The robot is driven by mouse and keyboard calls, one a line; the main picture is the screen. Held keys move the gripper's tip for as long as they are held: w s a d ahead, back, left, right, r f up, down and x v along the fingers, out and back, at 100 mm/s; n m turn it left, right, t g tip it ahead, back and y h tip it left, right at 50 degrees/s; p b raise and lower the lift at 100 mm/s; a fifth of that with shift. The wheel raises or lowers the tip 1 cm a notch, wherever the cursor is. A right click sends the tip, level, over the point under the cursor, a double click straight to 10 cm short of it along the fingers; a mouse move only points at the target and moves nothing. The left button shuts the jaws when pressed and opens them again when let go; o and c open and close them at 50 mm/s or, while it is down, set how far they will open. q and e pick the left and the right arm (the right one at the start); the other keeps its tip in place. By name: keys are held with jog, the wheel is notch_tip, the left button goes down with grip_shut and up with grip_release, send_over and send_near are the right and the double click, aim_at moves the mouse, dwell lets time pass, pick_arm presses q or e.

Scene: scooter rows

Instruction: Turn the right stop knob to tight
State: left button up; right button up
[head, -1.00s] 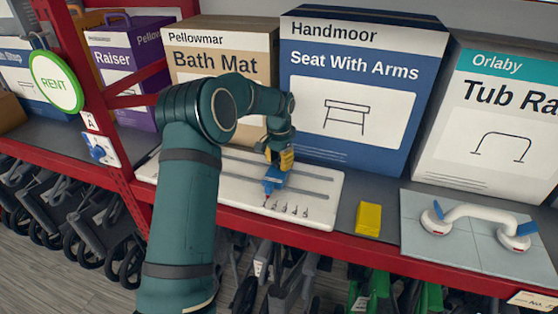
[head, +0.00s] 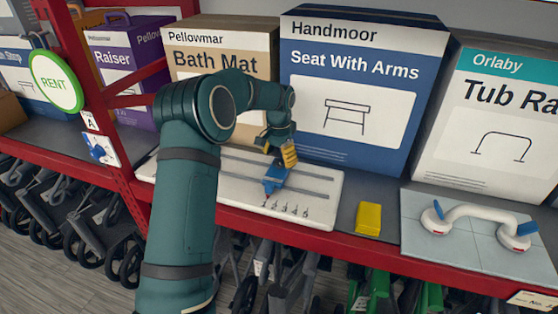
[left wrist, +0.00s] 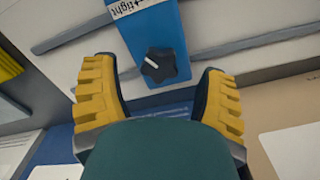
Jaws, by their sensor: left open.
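A white board (head: 312,208) with two grey rails and small printed numbers lies on the shelf. A blue stop (head: 276,177) sits across its rails; in the left wrist view the stop (left wrist: 158,28) carries a dark round knob (left wrist: 158,65) with a white pointer mark. The mark points toward the upper left. A label reading "tight" is partly cut off at the top edge. My left gripper (head: 288,154) is just behind and above the stop. In the left wrist view its yellow fingers (left wrist: 157,75) are open, one on each side of the knob, apart from it. My arm hides the board's left part.
A yellow block (head: 368,219) lies right of the board. A tile panel (head: 470,257) with a white grab handle (head: 480,212) is further right. Large boxes, including the Seat With Arms box (head: 360,95), stand close behind. A red shelf edge (head: 345,246) runs in front.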

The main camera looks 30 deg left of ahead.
aim_at(279, 162)
pick_arm(q)
notch_tip(279, 162, up, 10)
jog(key=shift+r, duration=0.2)
jog(key=shift+s+f, duration=0.1)
dwell(0.6)
